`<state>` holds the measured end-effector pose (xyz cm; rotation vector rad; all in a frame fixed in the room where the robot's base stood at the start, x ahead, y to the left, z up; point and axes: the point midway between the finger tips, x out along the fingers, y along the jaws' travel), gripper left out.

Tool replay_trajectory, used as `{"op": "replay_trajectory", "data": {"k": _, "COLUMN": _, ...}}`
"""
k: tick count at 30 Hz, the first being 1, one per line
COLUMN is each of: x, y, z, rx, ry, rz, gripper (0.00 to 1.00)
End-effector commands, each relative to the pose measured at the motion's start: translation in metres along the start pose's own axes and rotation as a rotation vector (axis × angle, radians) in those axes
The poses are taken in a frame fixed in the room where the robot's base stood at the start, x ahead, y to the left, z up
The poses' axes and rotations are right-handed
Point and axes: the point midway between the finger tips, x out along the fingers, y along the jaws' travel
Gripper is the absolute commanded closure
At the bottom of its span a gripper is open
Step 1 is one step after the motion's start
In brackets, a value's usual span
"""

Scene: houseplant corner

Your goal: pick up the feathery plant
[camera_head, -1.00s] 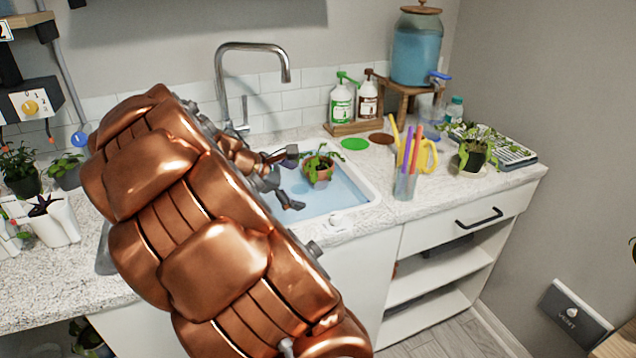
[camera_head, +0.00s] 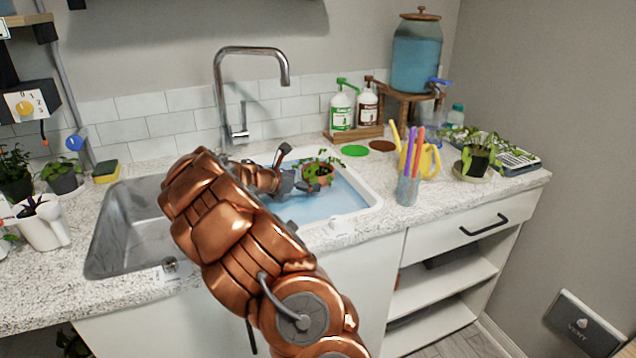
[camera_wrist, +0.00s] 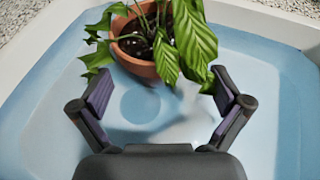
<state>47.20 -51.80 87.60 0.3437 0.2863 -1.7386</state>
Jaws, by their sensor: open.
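A leafy plant in a terracotta pot (camera_head: 319,178) stands in the blue-bottomed basin (camera_head: 345,205). Its ribbed green leaves (camera_wrist: 195,40) and pot (camera_wrist: 137,66) fill the top of the wrist view. My gripper (camera_head: 292,174) is open and empty just left of this pot in the head view. In the wrist view the pot lies beyond my spread fingers (camera_wrist: 160,92), and leaves hang close to the right finger. Another plant, small-leaved in a dark pot (camera_head: 17,188), stands at the far left. I cannot tell for sure which plant is the feathery one.
A faucet (camera_head: 241,100) rises behind the steel sink (camera_head: 125,235). A cup of colored sticks (camera_head: 407,190) stands right of the basin. Bottles (camera_head: 341,112) stand behind it. Another potted plant (camera_head: 477,163) is at the right. A sponge (camera_head: 106,172) lies left of the faucet.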

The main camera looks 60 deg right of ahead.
Motion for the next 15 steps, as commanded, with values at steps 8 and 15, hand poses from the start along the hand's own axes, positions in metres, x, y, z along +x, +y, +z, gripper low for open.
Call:
{"op": "replay_trajectory", "data": {"k": 8, "x": 0.028, "y": 0.002, "z": -0.003, "rx": 0.002, "ry": 0.001, "rz": -0.002, "gripper": 0.00}}
{"op": "replay_trajectory", "data": {"k": 15, "x": 0.051, "y": 0.002, "z": -0.004, "rx": 0.002, "ry": 0.001, "rz": -0.001, "gripper": 0.00}}
